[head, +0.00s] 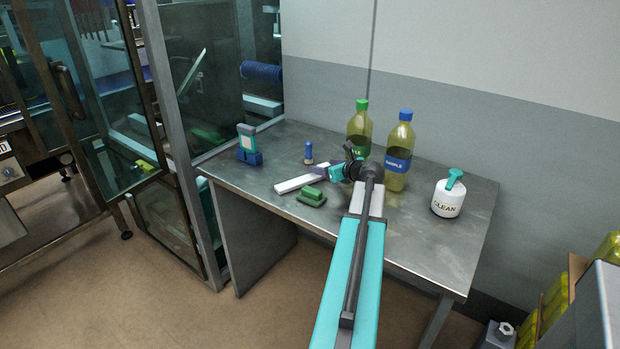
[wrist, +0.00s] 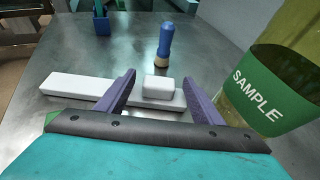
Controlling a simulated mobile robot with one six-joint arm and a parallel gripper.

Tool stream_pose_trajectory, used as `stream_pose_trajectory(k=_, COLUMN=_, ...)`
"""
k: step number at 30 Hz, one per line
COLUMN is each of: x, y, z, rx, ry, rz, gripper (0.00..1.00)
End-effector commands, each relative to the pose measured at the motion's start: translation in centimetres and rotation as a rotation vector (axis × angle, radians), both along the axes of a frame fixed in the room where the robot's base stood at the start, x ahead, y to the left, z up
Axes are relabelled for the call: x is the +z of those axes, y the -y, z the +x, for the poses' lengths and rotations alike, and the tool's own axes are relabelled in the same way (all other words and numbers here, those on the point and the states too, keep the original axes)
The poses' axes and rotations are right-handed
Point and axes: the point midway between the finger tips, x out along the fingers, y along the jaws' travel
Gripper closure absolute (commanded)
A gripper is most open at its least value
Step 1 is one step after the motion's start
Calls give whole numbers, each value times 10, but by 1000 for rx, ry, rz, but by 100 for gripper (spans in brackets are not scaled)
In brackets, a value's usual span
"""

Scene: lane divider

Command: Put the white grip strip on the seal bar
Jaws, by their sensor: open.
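The white grip strip (head: 297,184) lies flat on the metal table, a long white bar. In the wrist view the strip (wrist: 68,86) has a raised white block (wrist: 158,87) near its right end. My gripper (head: 322,169) is low over that end. In the wrist view my gripper (wrist: 160,80) is open, its purple fingers on either side of the raised block. Whether they touch it I cannot tell. The fingers hide parts of the strip. I cannot tell which thing is the seal bar.
A green block (head: 312,197) lies in front of the strip. A small blue-handled piece (head: 308,153) stands behind it. A green-labelled bottle (head: 360,130) and a blue-labelled bottle (head: 398,155) stand close right. A blue-and-teal item (head: 248,145) stands left, near the glass-walled machine (head: 215,70).

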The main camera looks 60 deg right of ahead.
Motion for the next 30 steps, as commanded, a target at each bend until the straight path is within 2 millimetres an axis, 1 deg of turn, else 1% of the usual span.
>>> stream_pose_trajectory(k=7, x=0, y=0, z=0, rx=0, ry=0, rz=0, gripper=39)
stream_pose_trajectory(k=11, x=-1, y=1, z=3, rx=1, ry=0, rz=0, gripper=39)
stream_pose_trajectory(k=14, x=-4, y=4, z=10, rx=1, ry=-1, rz=1, gripper=39)
stream_pose_trajectory(k=21, x=-15, y=13, z=33, rx=2, ry=-1, rz=1, gripper=39)
stream_pose_trajectory(k=24, x=-19, y=16, z=40, rx=2, ry=-1, rz=1, gripper=39)
stream_pose_trajectory(k=30, x=-21, y=17, z=45, rx=1, ry=0, rz=0, gripper=39)
